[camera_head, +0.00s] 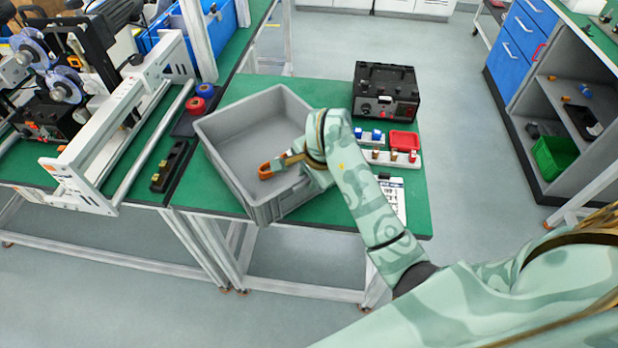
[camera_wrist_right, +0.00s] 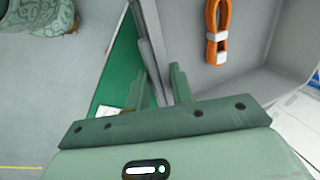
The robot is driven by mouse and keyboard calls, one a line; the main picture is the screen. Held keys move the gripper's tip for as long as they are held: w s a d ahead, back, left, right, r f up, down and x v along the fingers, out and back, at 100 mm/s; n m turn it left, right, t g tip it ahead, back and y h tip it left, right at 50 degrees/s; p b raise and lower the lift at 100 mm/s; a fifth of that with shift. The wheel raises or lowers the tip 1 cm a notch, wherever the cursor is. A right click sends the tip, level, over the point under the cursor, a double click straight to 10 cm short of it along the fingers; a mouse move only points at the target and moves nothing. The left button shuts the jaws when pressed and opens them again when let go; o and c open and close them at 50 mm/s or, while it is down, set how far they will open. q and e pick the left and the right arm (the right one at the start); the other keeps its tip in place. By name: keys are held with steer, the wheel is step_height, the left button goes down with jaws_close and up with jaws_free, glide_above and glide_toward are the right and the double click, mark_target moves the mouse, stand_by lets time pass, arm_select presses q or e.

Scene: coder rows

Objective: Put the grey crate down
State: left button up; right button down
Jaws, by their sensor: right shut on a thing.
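The grey crate (camera_head: 222,158) is over the left part of the green table (camera_head: 418,215) in the head view. Its near corner reaches past the table's front edge. I cannot tell whether its base touches the table. My right gripper (camera_head: 303,168) is at the crate's right wall, partly hidden by its own wrist. In the right wrist view the fingers (camera_wrist_right: 157,88) are shut on the crate's rim (camera_wrist_right: 148,45), one on each side. An orange bundle with white bands (camera_wrist_right: 217,30) lies inside the crate; it also shows in the head view (camera_head: 265,171).
A black box (camera_head: 385,92) stands at the table's back right. A red tray (camera_head: 404,140) and a pale rack with small coloured parts (camera_head: 390,158) lie right of the crate. Red and blue rolls (camera_head: 200,98) and a white-framed machine (camera_head: 115,135) stand to the left.

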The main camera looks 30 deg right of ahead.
steer(key=c, duration=1.2)
jaws_free()
steer(key=shift+r, duration=0.15)
steer(key=p+v, duration=0.5)
steer(key=v, duration=0.6)
steer(key=shift+s+r+p, duration=0.2)
steer(key=shift+r+p, duration=0.1)
steer(key=shift+r, duration=0.1)
